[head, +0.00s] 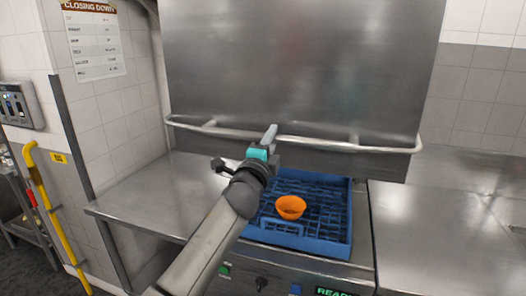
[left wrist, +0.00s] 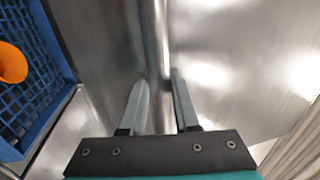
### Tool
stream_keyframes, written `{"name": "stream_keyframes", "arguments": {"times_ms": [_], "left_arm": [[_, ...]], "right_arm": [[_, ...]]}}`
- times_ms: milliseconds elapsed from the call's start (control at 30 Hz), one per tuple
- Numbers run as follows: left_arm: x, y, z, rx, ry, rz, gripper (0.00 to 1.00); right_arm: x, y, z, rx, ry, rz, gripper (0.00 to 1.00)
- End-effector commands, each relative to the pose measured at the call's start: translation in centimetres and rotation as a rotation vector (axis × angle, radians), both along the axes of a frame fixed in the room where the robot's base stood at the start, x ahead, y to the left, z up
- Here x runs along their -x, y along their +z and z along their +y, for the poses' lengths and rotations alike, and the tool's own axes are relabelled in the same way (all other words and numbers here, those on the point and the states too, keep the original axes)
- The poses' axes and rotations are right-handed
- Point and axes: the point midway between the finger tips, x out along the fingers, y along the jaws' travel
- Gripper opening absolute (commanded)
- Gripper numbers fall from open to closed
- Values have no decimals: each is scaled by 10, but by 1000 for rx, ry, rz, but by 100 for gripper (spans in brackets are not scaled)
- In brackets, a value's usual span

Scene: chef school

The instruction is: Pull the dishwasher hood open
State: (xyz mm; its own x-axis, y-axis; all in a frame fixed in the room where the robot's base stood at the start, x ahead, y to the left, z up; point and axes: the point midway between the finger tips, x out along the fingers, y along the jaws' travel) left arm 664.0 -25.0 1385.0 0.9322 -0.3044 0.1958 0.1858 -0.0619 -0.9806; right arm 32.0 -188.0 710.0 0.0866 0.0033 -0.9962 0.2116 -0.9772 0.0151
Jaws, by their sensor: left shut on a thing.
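The dishwasher hood (head: 300,70) is a large steel box that stands raised above the blue rack, with a gap beneath it. A curved steel bar handle (head: 345,145) runs across its lower front. My left gripper (head: 269,137) is at the middle of this handle, shut on it. In the left wrist view, the two grey fingers of my left gripper (left wrist: 158,85) lie on either side of the handle bar (left wrist: 163,45); the exact contact is hard to see. My right gripper is in neither view.
A blue dish rack (head: 338,225) sits under the hood with an orange bowl (head: 290,207) in it. Bare steel counters lie left (head: 150,190) and right (head: 430,220). A yellow pipe (head: 45,210) stands at the far left. Lit controls line the machine's front.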

Motion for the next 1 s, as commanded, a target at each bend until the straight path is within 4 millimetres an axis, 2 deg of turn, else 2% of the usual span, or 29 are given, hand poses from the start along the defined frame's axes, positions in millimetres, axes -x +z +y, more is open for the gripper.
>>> {"name": "stream_keyframes", "arguments": {"times_ms": [33,100,467,500,700,733,1000], "left_arm": [[-1,7,-2,2,-2,-7,0],[-2,8,-3,1,-2,-7,0],[-2,7,-3,-1,1,-3,0],[-2,7,-3,-1,1,-3,34],[-2,6,-3,-1,1,-1,57],[-2,6,-3,-2,1,-1,60],[-2,5,-2,-1,2,1,60]], "right_arm": [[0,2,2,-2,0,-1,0],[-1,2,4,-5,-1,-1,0],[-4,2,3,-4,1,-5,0],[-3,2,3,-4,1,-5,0],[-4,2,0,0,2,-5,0],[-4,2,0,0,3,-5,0],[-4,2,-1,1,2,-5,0]]}}
